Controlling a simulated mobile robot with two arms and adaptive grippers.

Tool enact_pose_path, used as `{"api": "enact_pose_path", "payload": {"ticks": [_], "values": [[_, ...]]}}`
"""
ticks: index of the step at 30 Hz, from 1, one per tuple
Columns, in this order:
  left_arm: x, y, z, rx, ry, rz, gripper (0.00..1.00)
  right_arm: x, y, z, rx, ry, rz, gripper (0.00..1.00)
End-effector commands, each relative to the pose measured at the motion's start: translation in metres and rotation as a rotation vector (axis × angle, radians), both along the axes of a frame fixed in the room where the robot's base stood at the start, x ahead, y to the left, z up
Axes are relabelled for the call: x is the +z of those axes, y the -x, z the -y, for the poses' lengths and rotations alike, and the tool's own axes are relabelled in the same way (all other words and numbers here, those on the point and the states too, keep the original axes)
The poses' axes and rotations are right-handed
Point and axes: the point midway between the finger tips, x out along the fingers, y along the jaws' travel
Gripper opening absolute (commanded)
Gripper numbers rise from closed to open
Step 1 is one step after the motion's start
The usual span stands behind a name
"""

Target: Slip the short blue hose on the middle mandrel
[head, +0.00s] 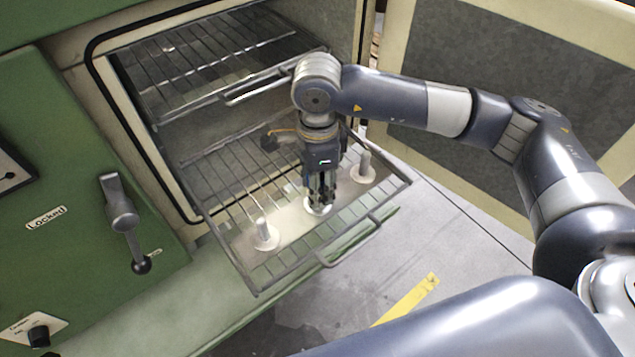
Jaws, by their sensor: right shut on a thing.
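Three pale mandrels stand on the pulled-out lower rack. The left mandrel (263,231) and the right mandrel (366,163) are upright and bare. The middle mandrel (318,209) shows only its pale round base, directly under my right gripper. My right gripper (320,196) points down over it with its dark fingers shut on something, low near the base. The blue hose cannot be made out; the fingers hide what they hold and the mandrel's shaft. I cannot tell how the hose sits relative to the mandrel. My left gripper is not in view.
The lower wire rack (255,285) sticks out of the open oven, with a front handle (350,247). An upper rack (215,70) sits above it. The open door (480,105) is at the right. A green panel with a lever (122,215) is at the left.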

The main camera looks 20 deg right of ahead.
Motion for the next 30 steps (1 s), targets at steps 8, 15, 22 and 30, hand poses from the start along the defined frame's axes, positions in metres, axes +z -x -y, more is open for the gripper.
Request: {"api": "enact_pose_path", "payload": {"ticks": [8,15,22,30], "values": [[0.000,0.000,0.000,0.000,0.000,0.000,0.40,0.000,0.000,0.000,0.000,0.000,0.001,0.44],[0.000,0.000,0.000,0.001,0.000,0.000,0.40,0.000,0.000,0.000,0.000,0.000,0.001,0.59],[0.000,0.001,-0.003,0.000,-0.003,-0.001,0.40,0.004,0.000,0.000,0.000,-0.001,0.001,0.59],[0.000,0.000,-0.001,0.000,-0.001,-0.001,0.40,0.052,-0.002,-0.001,0.001,-0.003,0.006,0.59]]}}
